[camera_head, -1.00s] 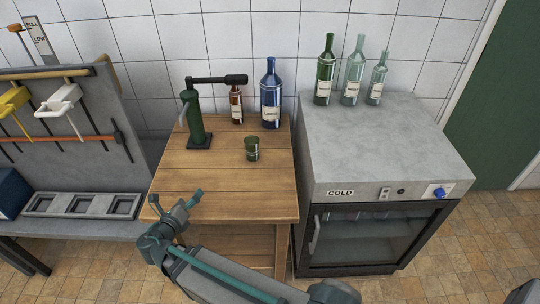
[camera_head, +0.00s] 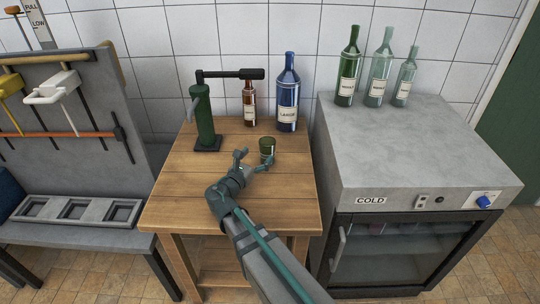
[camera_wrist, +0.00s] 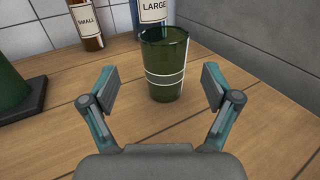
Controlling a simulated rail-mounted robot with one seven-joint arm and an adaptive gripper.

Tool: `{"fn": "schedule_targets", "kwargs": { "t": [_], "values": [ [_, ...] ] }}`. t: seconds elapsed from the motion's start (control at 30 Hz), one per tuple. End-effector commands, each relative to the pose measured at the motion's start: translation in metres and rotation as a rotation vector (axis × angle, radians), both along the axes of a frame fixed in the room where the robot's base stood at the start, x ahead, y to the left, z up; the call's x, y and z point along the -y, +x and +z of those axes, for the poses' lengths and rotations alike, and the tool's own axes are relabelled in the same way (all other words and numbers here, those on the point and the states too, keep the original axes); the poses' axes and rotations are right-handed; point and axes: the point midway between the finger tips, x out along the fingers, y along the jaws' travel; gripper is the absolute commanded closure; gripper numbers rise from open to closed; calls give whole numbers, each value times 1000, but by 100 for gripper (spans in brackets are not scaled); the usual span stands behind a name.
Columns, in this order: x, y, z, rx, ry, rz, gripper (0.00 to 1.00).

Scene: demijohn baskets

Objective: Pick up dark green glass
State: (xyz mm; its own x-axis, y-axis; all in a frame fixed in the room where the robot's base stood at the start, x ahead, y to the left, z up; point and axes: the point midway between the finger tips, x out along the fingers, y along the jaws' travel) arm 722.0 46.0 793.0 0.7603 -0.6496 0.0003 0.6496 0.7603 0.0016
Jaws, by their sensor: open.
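The dark green glass (camera_head: 267,150) stands upright on the wooden table (camera_head: 190,186), in front of the blue bottle. In the wrist view the glass (camera_wrist: 164,70) is upright with a pale-edged band around it, just beyond the fingertips and roughly centred between them. My gripper (camera_head: 253,160) is low over the table just in front of the glass. In the wrist view its two fingers (camera_wrist: 161,90) are spread wide with nothing between the pads.
A blue bottle (camera_head: 287,98) labelled LARGE and a brown bottle (camera_head: 249,106) stand behind the glass. A dark green lever device (camera_head: 204,118) stands left. A grey cold cabinet (camera_head: 410,165) with several bottles on top is to the right.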

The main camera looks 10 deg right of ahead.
Motion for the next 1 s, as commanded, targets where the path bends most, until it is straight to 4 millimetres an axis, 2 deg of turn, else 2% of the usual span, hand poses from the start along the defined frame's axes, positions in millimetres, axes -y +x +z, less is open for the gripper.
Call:
{"fn": "schedule_targets", "kwargs": {
  "t": [0.03, 0.27, 0.6, 0.87, 1.0],
  "values": [
    [5, 6, 0, 0, 0, -1, 12],
    [14, 15, -1, -1, -1, 0, 12],
    [44, 45, -2, -1, -2, -1, 12],
    [46, 46, -2, -1, -2, 1, 12],
    [46, 46, -2, -1, -2, 0, 32]
  ]
}}
